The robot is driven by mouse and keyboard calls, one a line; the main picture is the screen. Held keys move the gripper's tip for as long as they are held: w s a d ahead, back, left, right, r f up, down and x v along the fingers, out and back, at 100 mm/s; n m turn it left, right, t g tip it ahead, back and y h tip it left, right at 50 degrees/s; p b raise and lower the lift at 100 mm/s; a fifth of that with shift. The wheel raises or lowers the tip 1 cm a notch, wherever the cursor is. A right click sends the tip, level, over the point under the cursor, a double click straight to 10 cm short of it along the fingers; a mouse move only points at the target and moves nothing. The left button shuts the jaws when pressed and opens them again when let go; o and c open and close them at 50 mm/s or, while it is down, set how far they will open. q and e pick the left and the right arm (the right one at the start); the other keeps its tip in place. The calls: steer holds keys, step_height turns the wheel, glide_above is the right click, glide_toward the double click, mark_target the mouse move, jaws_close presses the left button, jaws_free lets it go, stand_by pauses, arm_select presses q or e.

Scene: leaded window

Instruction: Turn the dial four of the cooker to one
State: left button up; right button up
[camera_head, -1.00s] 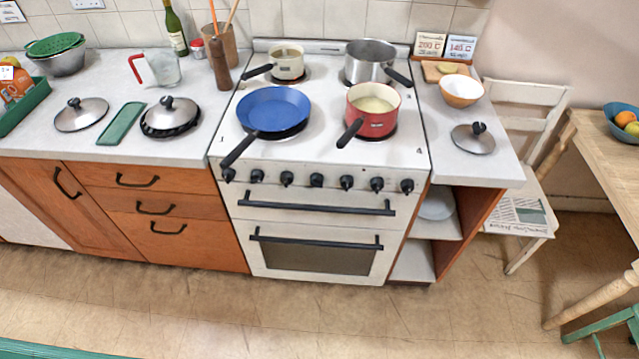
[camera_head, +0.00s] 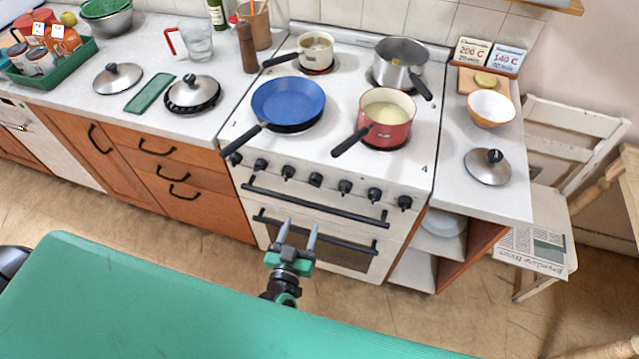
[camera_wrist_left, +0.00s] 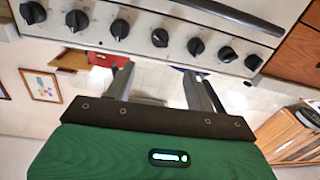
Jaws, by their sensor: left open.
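The white cooker (camera_head: 240,195) has a row of black dials along its front panel, including one in the middle (camera_head: 316,180) and one at the right end (camera_head: 405,203). A number 4 is marked on the hob's front right corner; dial labels are too small to read. My left gripper (camera_head: 300,226) is open and empty, in front of the oven door and below the dials in the head view. In the left wrist view its fingers (camera_wrist_left: 160,68) point towards the dial row, apart from the middle dial (camera_wrist_left: 160,37). My right gripper is out of view.
A smaller pan (camera_head: 315,50) and a steel pot (camera_head: 398,64) stand behind. The oven handle (camera_head: 318,206) sticks out below the dials.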

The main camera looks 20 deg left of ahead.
mark_target(314, 186)
arm_select(q)
steer(key=w+p, duration=0.1)
steer(key=w, duration=0.5)
steer(key=w+p, duration=0.1)
steer(key=w, duration=0.5)
steer(key=shift+a, duration=0.2)
steer(key=shift+w+p, duration=0.35)
steer(key=shift+w, duration=0.3)
steer(key=c, duration=1)
